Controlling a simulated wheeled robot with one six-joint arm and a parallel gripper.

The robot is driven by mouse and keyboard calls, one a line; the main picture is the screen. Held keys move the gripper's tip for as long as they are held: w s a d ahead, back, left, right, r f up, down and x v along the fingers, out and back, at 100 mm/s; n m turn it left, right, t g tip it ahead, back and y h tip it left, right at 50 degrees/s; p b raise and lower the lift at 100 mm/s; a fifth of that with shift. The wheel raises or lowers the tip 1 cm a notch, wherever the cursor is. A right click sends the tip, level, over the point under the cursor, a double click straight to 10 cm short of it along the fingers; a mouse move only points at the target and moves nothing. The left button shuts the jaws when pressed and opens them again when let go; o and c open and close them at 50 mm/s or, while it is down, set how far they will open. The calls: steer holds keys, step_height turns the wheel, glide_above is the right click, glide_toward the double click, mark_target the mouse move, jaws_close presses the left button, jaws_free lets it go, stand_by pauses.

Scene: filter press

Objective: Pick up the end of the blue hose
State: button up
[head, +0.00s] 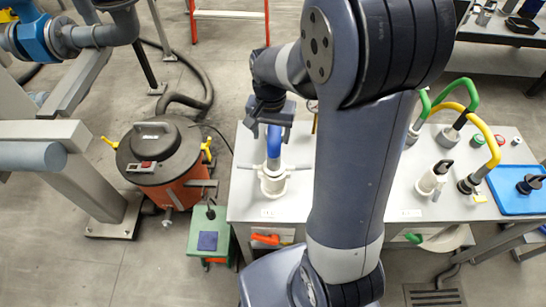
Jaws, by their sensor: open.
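The blue hose (273,143) shows as a short upright piece over a white fitting (272,182) on the left part of the grey bench top. Its upper end is partly hidden by my gripper. My gripper (270,120) points down, with its jaws open, directly over the blue hose in this view. The blue piece shows just below and between the jaws. I cannot tell whether they touch it.
Green and yellow hoses (480,128) arch over the bench (400,207) on the right, near a blue tray (515,195). An orange vacuum drum (165,160) and a small green stand (208,232) are left of the bench. My arm hides the bench's middle.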

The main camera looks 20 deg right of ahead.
mark_target(274, 153)
steer(key=shift+s+d+f+p, duration=0.1)
steer(key=shift+f+p, duration=0.1)
steer(key=shift+f, duration=0.9)
steer(key=shift+s+d+f+p, duration=0.1)
steer(key=shift+d+f+p, duration=0.05)
steer(key=shift+f, duration=0.95)
steer(key=shift+d+f+p, duration=0.1)
steer(key=shift+f+p, duration=0.1)
steer(key=shift+f, duration=0.9)
steer(key=shift+c, duration=0.2)
jaws_close()
